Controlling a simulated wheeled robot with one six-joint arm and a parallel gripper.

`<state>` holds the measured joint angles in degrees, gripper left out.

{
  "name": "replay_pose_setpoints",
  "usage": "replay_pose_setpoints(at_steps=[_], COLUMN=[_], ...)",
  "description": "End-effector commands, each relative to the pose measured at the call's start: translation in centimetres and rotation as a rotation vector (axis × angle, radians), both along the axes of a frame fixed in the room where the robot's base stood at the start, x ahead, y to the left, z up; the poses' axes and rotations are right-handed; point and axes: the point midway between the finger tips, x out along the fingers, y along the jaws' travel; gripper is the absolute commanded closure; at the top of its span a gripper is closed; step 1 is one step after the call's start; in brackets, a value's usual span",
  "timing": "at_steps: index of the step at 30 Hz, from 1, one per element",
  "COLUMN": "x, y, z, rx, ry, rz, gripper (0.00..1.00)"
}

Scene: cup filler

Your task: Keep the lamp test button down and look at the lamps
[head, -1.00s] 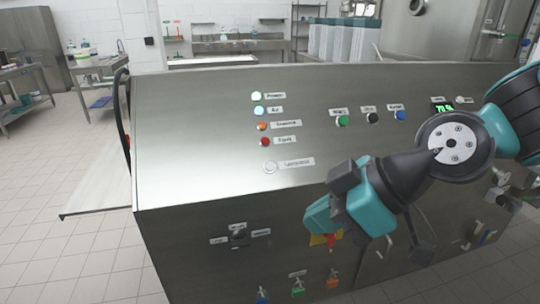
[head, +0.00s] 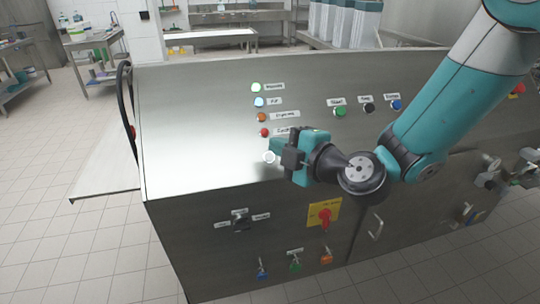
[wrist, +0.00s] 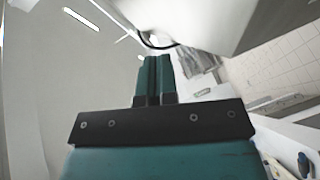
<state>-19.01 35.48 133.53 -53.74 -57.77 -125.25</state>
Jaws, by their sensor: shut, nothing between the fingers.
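The white lamp test button (head: 269,157) sits on the steel panel below a column of lamps. Its label is hidden behind my gripper. The top lamp (head: 256,87) glows pale green and the second lamp (head: 259,102) glows pale blue. The third lamp (head: 262,117) looks orange and the fourth lamp (head: 264,132) red; I cannot tell whether these two are lit. My gripper (head: 279,149) is shut and empty, its tips right beside the button. I cannot tell whether they touch or press it. The shut fingers (wrist: 153,66) also show in the wrist view, without the button.
Green (head: 341,111), black (head: 369,108) and blue (head: 397,105) push buttons stand to the right on the same panel. A red rotary switch on a yellow plate (head: 324,214) and a selector (head: 240,222) are on the front face below. The panel's left part is clear.

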Motion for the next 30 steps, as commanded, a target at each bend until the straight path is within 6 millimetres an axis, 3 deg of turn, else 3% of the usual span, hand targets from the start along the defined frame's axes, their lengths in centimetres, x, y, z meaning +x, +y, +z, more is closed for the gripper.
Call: replay_pose_setpoints(at_steps=[18,30], x=[4.6,5.7], y=[1.3,1.6], z=[-5.5,-6.4], rx=[0.000,-0.001], ry=[-0.001,0.001], rz=[0.001,0.000], gripper=[1.00,1.00])
